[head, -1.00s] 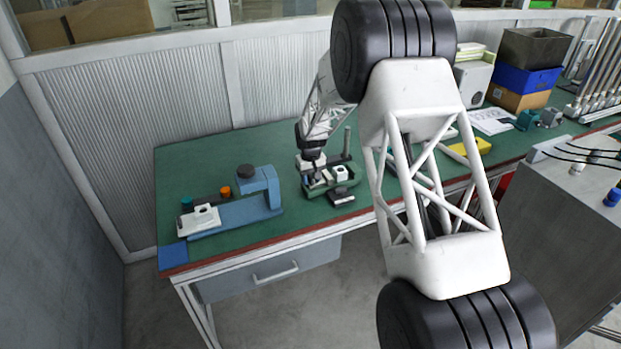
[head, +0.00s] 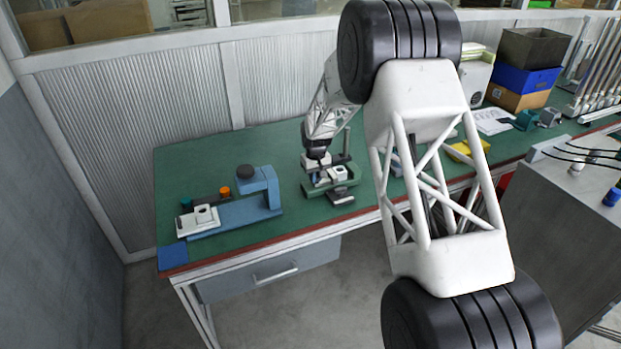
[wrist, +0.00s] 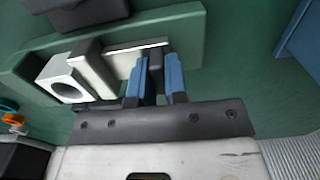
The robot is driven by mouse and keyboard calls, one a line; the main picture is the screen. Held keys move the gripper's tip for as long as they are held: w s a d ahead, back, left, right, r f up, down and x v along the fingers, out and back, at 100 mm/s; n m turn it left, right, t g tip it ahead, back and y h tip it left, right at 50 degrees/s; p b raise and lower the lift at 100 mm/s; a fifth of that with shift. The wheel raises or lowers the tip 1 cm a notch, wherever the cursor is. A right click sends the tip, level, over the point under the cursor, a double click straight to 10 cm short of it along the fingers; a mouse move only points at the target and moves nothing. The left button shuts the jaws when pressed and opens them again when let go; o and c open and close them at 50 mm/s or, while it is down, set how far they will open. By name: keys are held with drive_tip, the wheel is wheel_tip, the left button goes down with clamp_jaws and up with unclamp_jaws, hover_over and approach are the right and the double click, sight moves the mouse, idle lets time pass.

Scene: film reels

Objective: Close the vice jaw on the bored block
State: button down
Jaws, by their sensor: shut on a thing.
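The green vice (head: 345,190) stands on the bench, and its green body (wrist: 190,28) fills the top of the wrist view. The white bored block (head: 339,172) sits in it; in the wrist view the block (wrist: 60,82) shows its round hole. A pale metal vice jaw (wrist: 90,68) stands right beside the block, touching it or very close; I cannot tell which. My gripper (wrist: 160,80) is shut, its blue fingers around a dark piece that seems part of the sliding jaw. In the head view my gripper (head: 317,178) is at the vice's left side, small and partly hidden.
A blue fixture (head: 235,212) with a pale block on its left end stands to the left. A dark block (head: 340,196) lies just in front of the vice. A yellow item (head: 466,150) is to the right. Green bench top is clear between the fixture and the vice.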

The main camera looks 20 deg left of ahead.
drive_tip(key=shift+w+d, duration=0.75)
drive_tip(key=c, duration=1.1)
unclamp_jaws()
drive_tip(key=shift+c, duration=0.2)
drive_tip(key=shift+r, duration=0.15)
wheel_tip(320, 180, up, 8)
drive_tip(key=shift+f, duration=0.2)
